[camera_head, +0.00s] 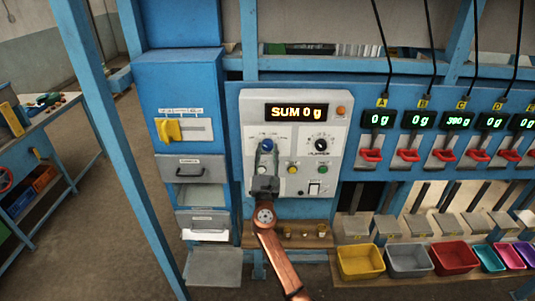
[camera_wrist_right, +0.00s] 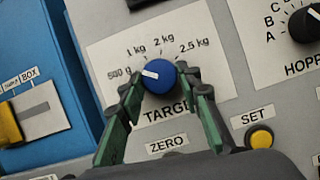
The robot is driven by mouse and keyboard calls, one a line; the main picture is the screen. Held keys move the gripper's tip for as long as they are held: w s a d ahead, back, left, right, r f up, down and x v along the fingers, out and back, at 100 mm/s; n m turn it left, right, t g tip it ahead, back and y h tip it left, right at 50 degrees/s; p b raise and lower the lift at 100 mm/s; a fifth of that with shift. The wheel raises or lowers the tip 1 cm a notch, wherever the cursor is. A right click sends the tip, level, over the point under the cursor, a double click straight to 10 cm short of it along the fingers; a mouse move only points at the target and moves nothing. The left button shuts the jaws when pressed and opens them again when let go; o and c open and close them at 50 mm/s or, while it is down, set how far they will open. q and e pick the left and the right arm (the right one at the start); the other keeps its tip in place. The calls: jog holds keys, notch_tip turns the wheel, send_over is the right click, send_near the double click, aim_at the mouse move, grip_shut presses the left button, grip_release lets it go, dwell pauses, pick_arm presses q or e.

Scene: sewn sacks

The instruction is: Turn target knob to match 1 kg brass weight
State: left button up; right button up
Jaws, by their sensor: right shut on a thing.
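The blue target knob (camera_wrist_right: 158,79) is on the grey control panel, and its white mark points left toward the 500 g label. The scale around it reads 500 g, 1 kg, 2 kg and 2.5 kg. My right gripper (camera_wrist_right: 165,88) is shut on the knob, one green-padded finger on each side. In the head view the right gripper (camera_head: 266,158) reaches up the panel and the knob (camera_head: 267,144) shows just above it. Small brass weights (camera_head: 304,234) stand on a wooden shelf below; their markings are too small to read. My left gripper is not in view.
The hopper knob (camera_head: 320,144) is right of the target knob. A yellow SET button (camera_wrist_right: 260,137) lies close to my right finger. The display (camera_head: 297,111) reads SUM 0 g. A yellow-handled slider (camera_head: 170,130) is on the blue cabinet. Coloured bins (camera_head: 360,262) line the lower right.

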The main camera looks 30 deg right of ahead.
jog(key=m+g+h+b, duration=0.1)
jog(key=m, duration=0.1)
jog(key=m+g+b, duration=0.1)
jog(key=m, duration=0.2)
jog(key=shift+w+a+f+m+h+b, duration=0.1)
jog(key=shift+a+m+h+b, duration=0.1)
jog(key=shift+m+h+b, duration=0.15)
jog(key=shift+m+g+h+b, duration=0.65)
jog(key=shift+m+g, duration=0.25)
jog(key=shift+m, duration=0.95)
jog(key=shift+r, duration=0.2)
jog(key=o, duration=1.2)
jog(key=shift+c, duration=0.2)
